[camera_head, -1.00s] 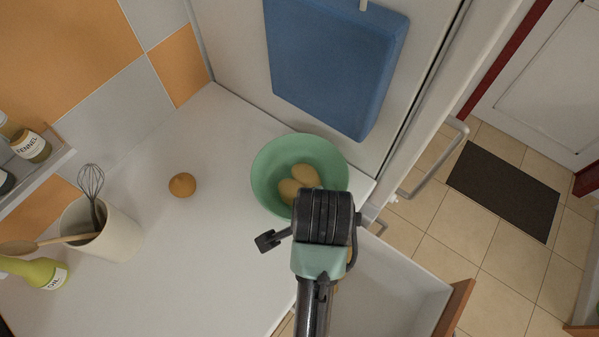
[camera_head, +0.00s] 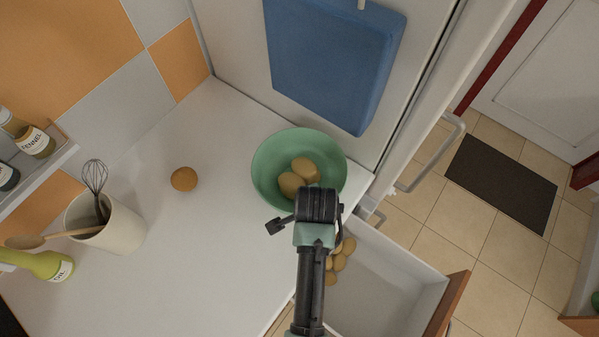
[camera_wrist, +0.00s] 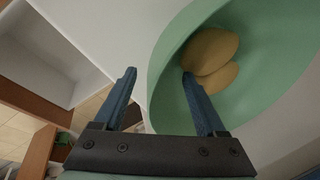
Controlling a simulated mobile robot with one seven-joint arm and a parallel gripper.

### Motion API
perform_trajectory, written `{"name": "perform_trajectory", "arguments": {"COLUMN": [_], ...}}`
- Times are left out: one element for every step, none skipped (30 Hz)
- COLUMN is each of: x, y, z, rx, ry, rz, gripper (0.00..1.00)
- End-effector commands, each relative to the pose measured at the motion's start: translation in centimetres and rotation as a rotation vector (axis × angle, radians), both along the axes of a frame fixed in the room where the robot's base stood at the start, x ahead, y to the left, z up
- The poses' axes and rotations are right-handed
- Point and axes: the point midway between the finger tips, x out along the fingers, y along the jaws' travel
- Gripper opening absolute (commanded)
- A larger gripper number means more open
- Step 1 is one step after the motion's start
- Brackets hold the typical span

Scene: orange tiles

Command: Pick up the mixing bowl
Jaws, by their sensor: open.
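The green mixing bowl (camera_head: 268,168) stands on the white counter near its right edge, with potatoes (camera_head: 305,170) inside. My gripper (camera_head: 317,204) is over the bowl's near right side in the head view, where its fingers are hidden. In the wrist view my gripper (camera_wrist: 159,73) is open, with the bowl (camera_wrist: 275,65) filling the right side. One finger appears outside the rim and the other over the inside, near the potatoes (camera_wrist: 212,55). The wall of the bowl shows between the fingers; I see no grip on it.
An open drawer (camera_head: 400,275) with several potatoes (camera_head: 340,258) lies below the counter edge. A brown round item (camera_head: 184,179), a utensil pot (camera_head: 122,230) and an oil bottle (camera_head: 42,264) stand left. A blue board (camera_head: 335,60) hangs behind the bowl.

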Motion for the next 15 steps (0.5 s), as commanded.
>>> {"name": "perform_trajectory", "arguments": {"x": [0.03, 0.03, 0.04, 0.03, 0.04, 0.04, 0.03, 0.03, 0.03, 0.03, 0.03, 0.03, 0.03, 0.03, 0.03], "y": [0.00, 0.01, 0.00, 0.00, 0.00, 0.00, 0.00, 0.00, 0.00, 0.00, 0.00, 0.00, 0.00, 0.00, 0.00], "z": [-0.09, -0.11, -0.10, -0.09, -0.08, -0.08, -0.07, -0.07, -0.06, -0.06, -0.06, -0.05, -0.05, -0.05, -0.05], "rx": [0.000, 0.000, 0.000, 0.000, 0.000, 0.000, 0.000, 0.000, 0.000, 0.000, 0.000, 0.000, 0.000, 0.000, 0.000], "ry": [0.000, 0.000, 0.000, 0.000, 0.000, 0.000, 0.000, 0.000, 0.000, 0.000, 0.000, 0.000, 0.000, 0.000, 0.000], "rz": [0.000, 0.000, 0.000, 0.000, 0.000, 0.000, 0.000, 0.000, 0.000, 0.000, 0.000, 0.000, 0.000, 0.000, 0.000], "gripper": [0.73, 0.73, 0.73, 0.73, 0.73, 0.73, 0.70, 0.64, 0.57, 0.52, 0.46, 0.39, 0.34, 0.28, 0.21]}}
